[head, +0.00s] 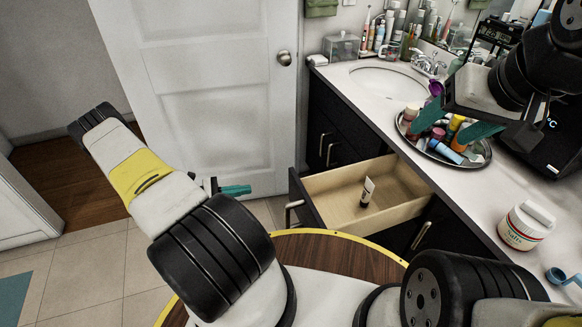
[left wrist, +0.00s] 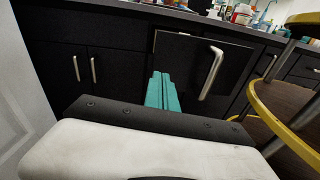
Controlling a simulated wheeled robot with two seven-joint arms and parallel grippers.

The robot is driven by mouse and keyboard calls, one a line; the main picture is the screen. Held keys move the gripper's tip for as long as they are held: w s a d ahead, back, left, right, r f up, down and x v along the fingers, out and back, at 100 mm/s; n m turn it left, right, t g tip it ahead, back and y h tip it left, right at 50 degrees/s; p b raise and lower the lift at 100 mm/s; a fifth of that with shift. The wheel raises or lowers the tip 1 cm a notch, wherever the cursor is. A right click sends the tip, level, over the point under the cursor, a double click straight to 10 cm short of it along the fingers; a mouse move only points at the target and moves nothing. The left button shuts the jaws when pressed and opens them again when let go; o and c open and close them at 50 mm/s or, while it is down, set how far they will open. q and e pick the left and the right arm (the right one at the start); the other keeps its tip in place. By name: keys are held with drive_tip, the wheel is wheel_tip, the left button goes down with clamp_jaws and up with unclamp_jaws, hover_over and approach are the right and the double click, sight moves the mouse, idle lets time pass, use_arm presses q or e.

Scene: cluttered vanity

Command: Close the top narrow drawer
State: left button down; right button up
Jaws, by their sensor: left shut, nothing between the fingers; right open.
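The top narrow drawer (head: 340,205) is pulled out from the dark vanity in the head view. Its light wood inside is bare except for a small tube (head: 367,191) standing in it. Its dark front with a silver handle (left wrist: 211,74) faces the left wrist camera. My left gripper (head: 236,190) is shut and empty, with teal fingers, left of the drawer front in the head view. In the left wrist view its fingers (left wrist: 162,90) point toward the drawer front, left of the handle; contact cannot be told. My right gripper (head: 450,125) is open above the counter, near the tray.
A round tray (head: 405,134) with several bottles lies on the white counter below my right gripper. A white jar (head: 526,226) stands at the counter's right. A sink (head: 388,80) is farther back. A white door (head: 205,120) stands behind my left arm. Closed cabinet doors (left wrist: 84,68) flank the drawer.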

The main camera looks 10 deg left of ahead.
use_arm(q)
drive_tip(key=w+d+f+n+t, duration=0.2)
drive_tip(key=w+d, duration=0.5)
drive_tip(key=d, duration=0.4)
drive_tip(key=shift+f, duration=0.5)
drive_tip(key=shift+d, duration=0.2)
